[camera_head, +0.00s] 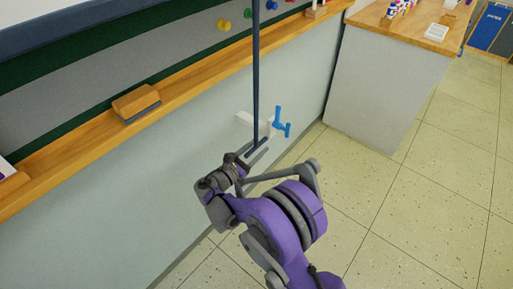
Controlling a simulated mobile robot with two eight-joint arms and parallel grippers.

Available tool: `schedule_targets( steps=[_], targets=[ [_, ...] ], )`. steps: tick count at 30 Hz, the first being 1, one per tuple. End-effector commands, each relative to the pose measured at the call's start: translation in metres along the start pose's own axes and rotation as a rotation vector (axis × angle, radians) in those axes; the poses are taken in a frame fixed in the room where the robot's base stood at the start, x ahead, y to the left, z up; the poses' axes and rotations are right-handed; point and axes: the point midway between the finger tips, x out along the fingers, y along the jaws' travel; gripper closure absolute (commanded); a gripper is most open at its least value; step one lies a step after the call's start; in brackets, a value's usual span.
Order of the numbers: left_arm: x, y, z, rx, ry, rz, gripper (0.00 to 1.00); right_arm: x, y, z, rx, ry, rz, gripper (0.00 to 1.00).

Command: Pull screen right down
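A thin dark blue pull rod (256,70) hangs straight down from above the top edge of the view. It ends in a small dark crossbar handle (257,147). A dark blue bar (75,28) runs across the upper left, in front of the board; it may be part of the screen. My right gripper (243,160) is just below and left of the rod's lower end, very close to the crossbar. Its fingers are small and overlap the handle's area, so I cannot tell whether they touch or hold it. My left gripper is not in view.
A wooden board ledge (190,88) carries an eraser (136,102). Coloured magnets (224,25) are on the board. A white and blue fixture (280,122) is behind the rod's end. A wood-topped cabinet (375,85) stands at right. The tiled floor (430,200) at right is clear.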

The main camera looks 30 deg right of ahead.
Motion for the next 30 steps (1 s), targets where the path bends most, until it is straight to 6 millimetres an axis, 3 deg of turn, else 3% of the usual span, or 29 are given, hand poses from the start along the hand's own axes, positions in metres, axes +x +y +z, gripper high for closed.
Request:
schedule_targets(
  steps=[8, 21, 30],
  targets=[
    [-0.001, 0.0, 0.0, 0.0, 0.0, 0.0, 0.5, -0.006, 0.001, 0.001, -0.001, 0.0, 0.004, 0.5],
    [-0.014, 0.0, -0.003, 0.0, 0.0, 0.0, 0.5, -0.086, 0.001, 0.001, -0.001, 0.001, 0.004, 0.5],
    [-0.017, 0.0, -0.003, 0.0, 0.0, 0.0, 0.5, -0.108, 0.0, 0.0, 0.0, 0.0, 0.001, 0.5]
  ],
)
